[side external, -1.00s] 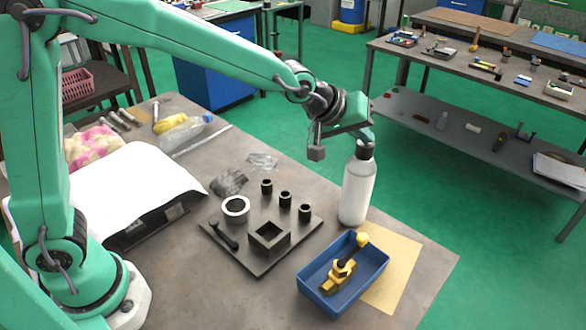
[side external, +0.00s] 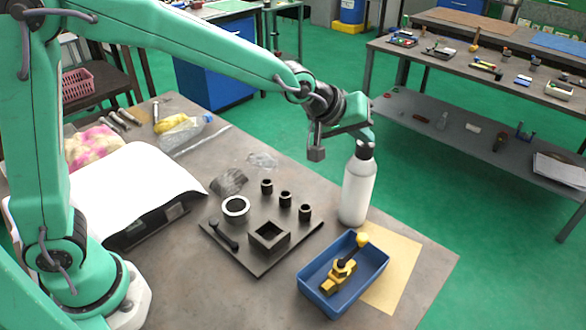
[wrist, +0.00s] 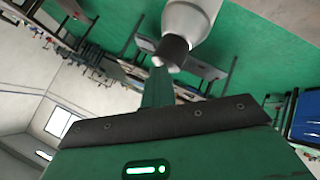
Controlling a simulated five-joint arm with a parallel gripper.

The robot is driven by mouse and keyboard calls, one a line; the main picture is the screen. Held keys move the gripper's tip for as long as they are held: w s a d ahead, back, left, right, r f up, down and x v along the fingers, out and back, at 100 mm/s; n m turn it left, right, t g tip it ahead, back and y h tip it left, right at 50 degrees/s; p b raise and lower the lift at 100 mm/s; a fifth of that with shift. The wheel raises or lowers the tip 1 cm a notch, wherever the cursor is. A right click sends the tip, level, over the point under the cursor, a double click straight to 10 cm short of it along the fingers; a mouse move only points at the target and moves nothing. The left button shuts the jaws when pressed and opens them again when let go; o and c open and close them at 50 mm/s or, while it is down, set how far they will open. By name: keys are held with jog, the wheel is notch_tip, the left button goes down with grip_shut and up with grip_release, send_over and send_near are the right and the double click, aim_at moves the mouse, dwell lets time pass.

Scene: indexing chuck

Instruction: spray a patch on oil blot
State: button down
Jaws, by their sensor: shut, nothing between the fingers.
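A white spray bottle (side external: 358,190) with a dark cap stands upright at the right of the workbench, just behind the blue tray. My gripper (side external: 366,136) is shut and empty directly over the cap; I cannot tell whether it touches it. In the wrist view the bottle (wrist: 192,18) shows at the top, its dark cap (wrist: 172,52) beside the tip of my green gripper (wrist: 157,88). I cannot make out an oil blot for certain in either view.
A dark fixture plate (side external: 262,262) with a square block, ring and posts lies mid-bench. A blue tray (side external: 375,284) holding a yellow clamp rests partly on a tan sheet (side external: 408,262). A grey crumpled rag (side external: 230,181) and clear film (side external: 262,160) lie behind the plate.

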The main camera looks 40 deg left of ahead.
aim_at(357, 150)
jog(key=shift+s+a+f+g, duration=0.1)
jog(key=shift+s+f+g, duration=0.1)
jog(key=shift+f, duration=0.3)
jog(key=shift+s+a+f+g, duration=0.1)
jog(key=shift+s+f, duration=0.05)
jog(key=shift+f, duration=0.35)
jog(key=shift+s+f, duration=0.15)
jog(key=shift+f, duration=0.55)
jog(key=shift+s+a+f, duration=0.15)
jog(key=shift+s+f, duration=0.15)
jog(key=shift+w+r, duration=0.1)
jog(key=shift+r, duration=3.1)
jog(key=shift+r, duration=0.15)
